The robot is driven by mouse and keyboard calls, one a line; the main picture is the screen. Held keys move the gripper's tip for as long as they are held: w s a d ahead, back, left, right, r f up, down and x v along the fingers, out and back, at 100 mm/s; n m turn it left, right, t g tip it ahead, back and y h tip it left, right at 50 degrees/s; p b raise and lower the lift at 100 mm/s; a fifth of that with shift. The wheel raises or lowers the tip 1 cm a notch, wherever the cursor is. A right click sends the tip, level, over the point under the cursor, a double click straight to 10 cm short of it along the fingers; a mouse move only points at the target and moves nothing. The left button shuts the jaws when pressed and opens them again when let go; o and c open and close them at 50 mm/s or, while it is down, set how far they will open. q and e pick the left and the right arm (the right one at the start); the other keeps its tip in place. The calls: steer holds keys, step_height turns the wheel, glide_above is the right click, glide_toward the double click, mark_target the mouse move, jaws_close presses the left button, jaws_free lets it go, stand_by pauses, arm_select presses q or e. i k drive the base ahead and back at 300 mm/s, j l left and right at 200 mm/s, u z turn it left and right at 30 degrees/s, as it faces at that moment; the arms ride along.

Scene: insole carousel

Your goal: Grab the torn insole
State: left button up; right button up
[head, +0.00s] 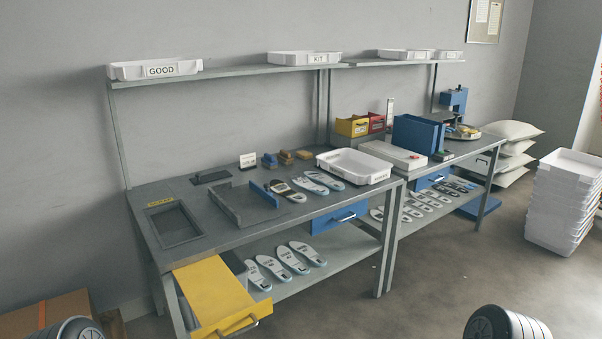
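Several insoles lie on the two benches. On the near bench top, a dark and pale insole (288,191) lies left of two pale blue-edged insoles (308,188), (325,180). A row of insoles (291,260) lies on the near bench's lower shelf. More insoles (418,202) lie on the far bench's lower level. At this size I cannot tell which insole is torn. Neither of my grippers is in view; only rounded parts of my arms show at the bottom edge.
The near bench (235,232) has a recessed opening (174,224), a grey fixture and an open yellow drawer (213,297) jutting forward. A white tray (353,167) sits at its right end. A GOOD bin (155,69) stands on the upper shelf. Stacked white crates (563,203) stand right; the floor in front is clear.

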mark_target(324, 178)
steer(key=i+l, duration=0.25)
steer(key=i+l+u, duration=0.1)
steer(key=l, duration=0.35)
steer(key=i+l, duration=0.5)
steer(key=l, duration=0.25)
steer(key=i+l+u, duration=0.1)
steer(key=i+l, duration=0.15)
steer(key=l, duration=0.15)
steer(key=i+l, duration=0.2)
steer(key=l, duration=0.15)
steer(key=i+l+u, duration=0.1)
steer(key=l, duration=0.3)
steer(key=i+l, duration=0.65)
steer(key=l, duration=0.3)
steer(key=i+l+u, duration=0.1)
steer(key=i+l, duration=0.25)
steer(key=l, duration=0.3)
steer(key=i+l, duration=0.15)
steer(key=l, duration=0.2)
steer(key=i+j+u, duration=0.05)
